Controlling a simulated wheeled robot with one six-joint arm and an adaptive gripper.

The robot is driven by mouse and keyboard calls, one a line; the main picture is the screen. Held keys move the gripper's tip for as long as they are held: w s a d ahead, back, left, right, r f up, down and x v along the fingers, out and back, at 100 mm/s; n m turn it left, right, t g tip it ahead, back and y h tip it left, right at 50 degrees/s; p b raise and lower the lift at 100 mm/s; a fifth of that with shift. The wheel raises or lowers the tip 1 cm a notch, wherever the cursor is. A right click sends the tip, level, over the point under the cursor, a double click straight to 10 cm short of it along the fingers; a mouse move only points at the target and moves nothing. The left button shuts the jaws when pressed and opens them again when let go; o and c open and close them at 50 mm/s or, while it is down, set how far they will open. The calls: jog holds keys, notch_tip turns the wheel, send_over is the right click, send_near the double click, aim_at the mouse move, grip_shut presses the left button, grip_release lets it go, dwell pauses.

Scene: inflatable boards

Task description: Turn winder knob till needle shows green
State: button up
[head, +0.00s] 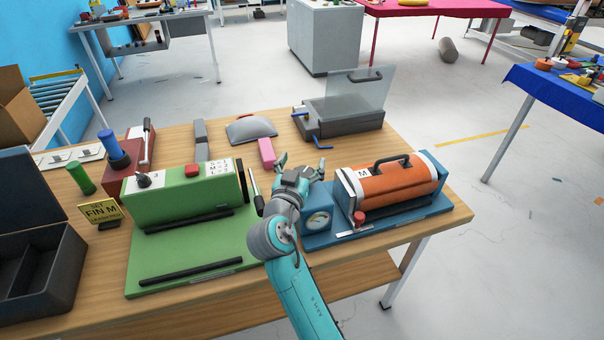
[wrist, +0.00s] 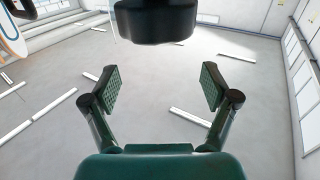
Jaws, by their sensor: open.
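A round dial (head: 318,221) with a pale face sits on the blue base (head: 415,212) of the orange drum machine (head: 400,190); its needle is too small to read. A red knob (head: 359,217) stands at the drum's front left. I cannot tell which knob is the winder's. My gripper (head: 302,164) is open and empty between the two machines, above and behind the dial. In the wrist view my gripper (wrist: 158,90) has its pads apart, with a dark rounded thing (wrist: 155,20) beyond, unidentified.
A grey box with a clear raised lid (head: 345,115) stands at the table's back right. A yellow "FIN M" sign (head: 102,211) and dark case (head: 50,270) are left. The table's right edge is near the drum.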

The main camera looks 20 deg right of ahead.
aim_at(302, 175)
notch_tip(302, 175, up, 5)
jog(key=shift+r, duration=0.1)
dwell(0.4)
